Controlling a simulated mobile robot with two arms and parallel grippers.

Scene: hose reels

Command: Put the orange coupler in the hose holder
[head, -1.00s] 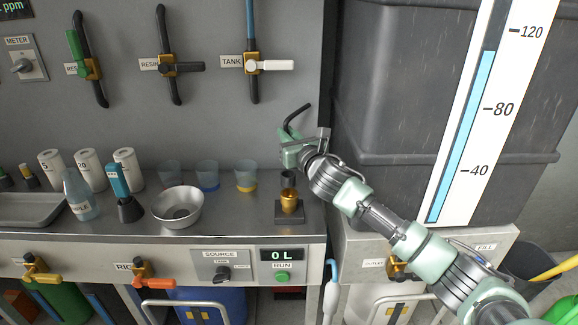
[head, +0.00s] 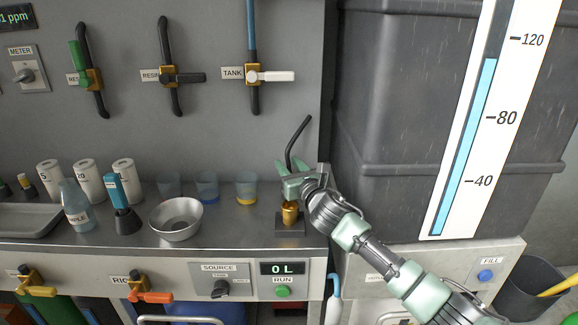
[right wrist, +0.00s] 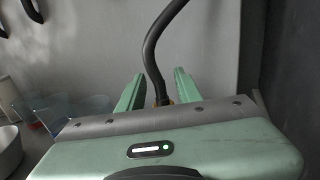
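My right gripper (head: 295,172) is low over the front right of the steel counter, just above a brass-coloured holder (head: 290,213) on a dark square base. A black hose (head: 297,140) rises from between its fingers; in the right wrist view the hose (right wrist: 154,62) stands between the two green fingers. A small orange bit, apparently the orange coupler (right wrist: 172,103), shows at the foot of the hose. The palm hides most of it, so I cannot tell whether the fingers touch it or how deep it sits in the holder. My left gripper is out of view.
A metal bowl (head: 176,219) and a yellow-bottomed cup (head: 246,187) stand left of the holder. The grey tank (head: 410,120) rises close on the right. The wall with valves (head: 254,76) is behind. The counter's front edge is near the holder.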

